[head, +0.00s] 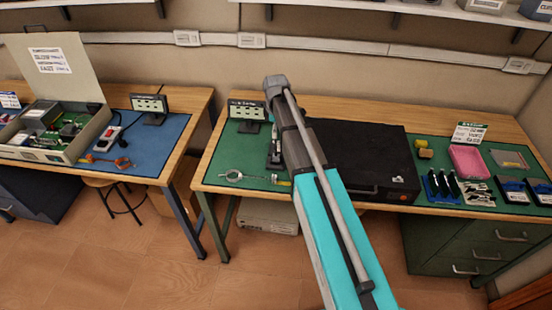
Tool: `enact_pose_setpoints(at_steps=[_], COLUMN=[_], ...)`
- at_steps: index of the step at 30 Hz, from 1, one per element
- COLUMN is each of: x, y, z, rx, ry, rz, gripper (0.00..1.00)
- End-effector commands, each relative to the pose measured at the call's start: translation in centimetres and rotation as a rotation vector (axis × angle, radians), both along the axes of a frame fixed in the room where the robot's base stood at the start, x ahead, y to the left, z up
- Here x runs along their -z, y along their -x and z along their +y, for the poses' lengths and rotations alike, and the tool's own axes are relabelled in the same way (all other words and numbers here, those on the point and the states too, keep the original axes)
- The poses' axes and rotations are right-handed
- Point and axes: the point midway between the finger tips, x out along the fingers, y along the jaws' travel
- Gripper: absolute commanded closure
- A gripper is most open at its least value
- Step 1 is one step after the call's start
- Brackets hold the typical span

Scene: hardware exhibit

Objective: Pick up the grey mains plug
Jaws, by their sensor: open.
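I cannot make out the grey mains plug for certain in the head view; it may be too small or hidden behind my arm. My gripper (274,164) is partly hidden beside my arm, low over the left part of the green mat (215,158). It is open, and I see nothing held in it. Just left of it on the mat lies a round metal-rimmed tool (232,176). Small items (283,182) by the gripper are too small to name.
A black case (362,160) fills the middle of the right bench. A small display sign (247,111) stands behind my gripper. A pink tray (467,161) and several tools lie at right. The left bench holds an open electronics case (88,146) on a blue mat (165,135).

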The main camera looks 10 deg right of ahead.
Motion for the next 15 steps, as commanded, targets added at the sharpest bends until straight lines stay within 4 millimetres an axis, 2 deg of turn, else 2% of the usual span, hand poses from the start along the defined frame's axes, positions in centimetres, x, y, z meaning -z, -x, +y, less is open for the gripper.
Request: enact_pose_setpoints(at_steps=[7, 15], x=[0.6, 2.6], y=[0.0, 0.0], z=[0.0, 0.0], rx=[0.001, 0.002], ry=[0.0, 0.0], rz=[0.0, 0.0], gripper=[0.29, 0.29])
